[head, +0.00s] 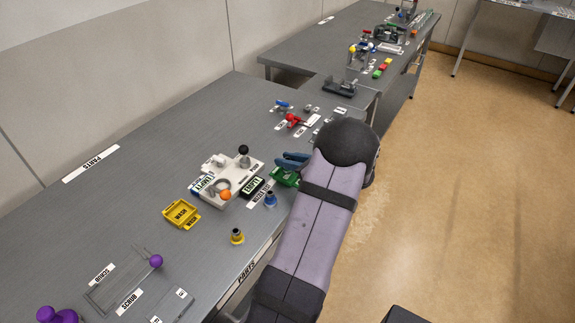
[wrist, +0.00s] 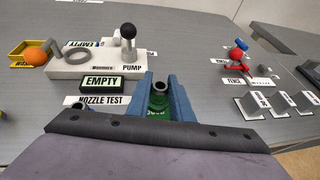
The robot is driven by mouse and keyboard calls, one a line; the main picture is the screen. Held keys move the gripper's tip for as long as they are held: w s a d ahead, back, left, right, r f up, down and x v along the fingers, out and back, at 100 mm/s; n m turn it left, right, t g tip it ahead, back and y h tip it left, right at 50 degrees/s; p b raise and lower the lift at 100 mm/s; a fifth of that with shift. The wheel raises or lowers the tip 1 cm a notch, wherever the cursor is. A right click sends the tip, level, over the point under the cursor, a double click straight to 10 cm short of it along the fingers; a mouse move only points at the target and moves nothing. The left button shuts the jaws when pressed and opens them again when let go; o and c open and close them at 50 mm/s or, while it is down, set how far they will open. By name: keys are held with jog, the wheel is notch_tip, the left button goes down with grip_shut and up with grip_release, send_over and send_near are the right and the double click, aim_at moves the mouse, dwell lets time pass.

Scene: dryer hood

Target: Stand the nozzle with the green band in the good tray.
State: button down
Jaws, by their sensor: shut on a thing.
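My gripper (wrist: 161,88) has blue fingers, shut on a nozzle (wrist: 159,87) with a grey, hollow top, upright between them in the wrist view. Green shows just below that top, where I take the band to be. A green tray with white lettering (wrist: 157,113) lies under the nozzle; the lettering is partly hidden. I cannot tell whether the nozzle's base touches the tray. In the head view the green tray (head: 283,178) shows beside my blue fingers (head: 292,160), and the nozzle is hidden.
A blue nozzle (head: 270,199) and a yellow nozzle (head: 237,236) stand near the table's front edge. The white pump base (head: 238,171), with a black-knobbed lever, and the EMPTY sign (wrist: 103,83) are close on the left. A yellow wash tray (head: 181,214) lies farther left.

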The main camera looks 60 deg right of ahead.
jog(key=shift+f, duration=1.1)
jog(key=shift+f, duration=0.15)
jog(key=c, duration=1.6)
grip_release()
jog(key=shift+r, duration=0.25)
jog(key=b+v, duration=0.2)
jog(key=v, duration=1)
